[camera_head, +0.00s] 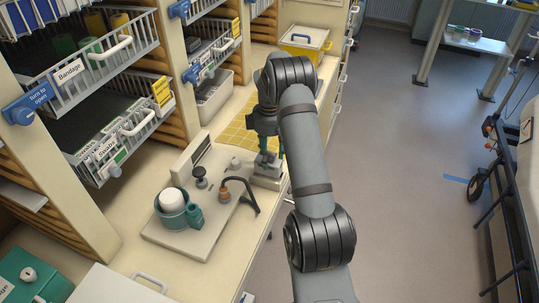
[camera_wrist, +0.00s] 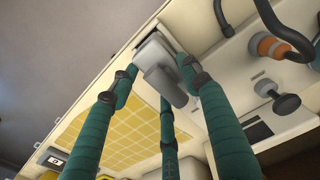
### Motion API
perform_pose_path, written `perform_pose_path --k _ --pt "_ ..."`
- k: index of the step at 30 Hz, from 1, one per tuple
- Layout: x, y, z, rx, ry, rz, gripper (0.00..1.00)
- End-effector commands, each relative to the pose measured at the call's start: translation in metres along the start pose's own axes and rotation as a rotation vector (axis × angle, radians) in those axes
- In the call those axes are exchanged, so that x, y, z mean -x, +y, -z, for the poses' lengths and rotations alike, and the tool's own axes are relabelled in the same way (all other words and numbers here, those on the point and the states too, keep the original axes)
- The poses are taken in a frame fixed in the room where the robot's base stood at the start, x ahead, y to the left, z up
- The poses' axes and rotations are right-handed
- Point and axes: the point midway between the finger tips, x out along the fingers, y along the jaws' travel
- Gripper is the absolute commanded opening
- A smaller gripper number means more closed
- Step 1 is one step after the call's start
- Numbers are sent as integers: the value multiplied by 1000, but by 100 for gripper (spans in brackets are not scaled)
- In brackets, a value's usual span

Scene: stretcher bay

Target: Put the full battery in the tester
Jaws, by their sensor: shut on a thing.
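My gripper (camera_wrist: 160,75) has teal, jointed fingers, closed around a grey block with a rounded grip, which I take to be the battery (camera_wrist: 155,60). In the head view my gripper (camera_head: 268,156) points down at the right end of the pale bench unit, and the grey piece shows only in part between the fingers. No charge mark is readable, and I cannot tell which part is the tester.
The bench unit (camera_head: 180,240) carries a teal cup with a white ball (camera_head: 172,201), a black knob (camera_head: 200,176) and an orange-based piece with a bent black tube (camera_head: 238,187). A yellow gridded mat (camera_head: 243,133) lies behind. Wire drawers (camera_head: 90,60) stand at left.

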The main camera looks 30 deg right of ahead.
Motion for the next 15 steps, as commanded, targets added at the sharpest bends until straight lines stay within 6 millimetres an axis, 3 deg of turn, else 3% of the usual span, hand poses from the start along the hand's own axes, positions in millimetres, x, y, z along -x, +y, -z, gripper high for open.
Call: perform_pose_path --k 15 --pt "-12 0 0 0 1 -1 4"
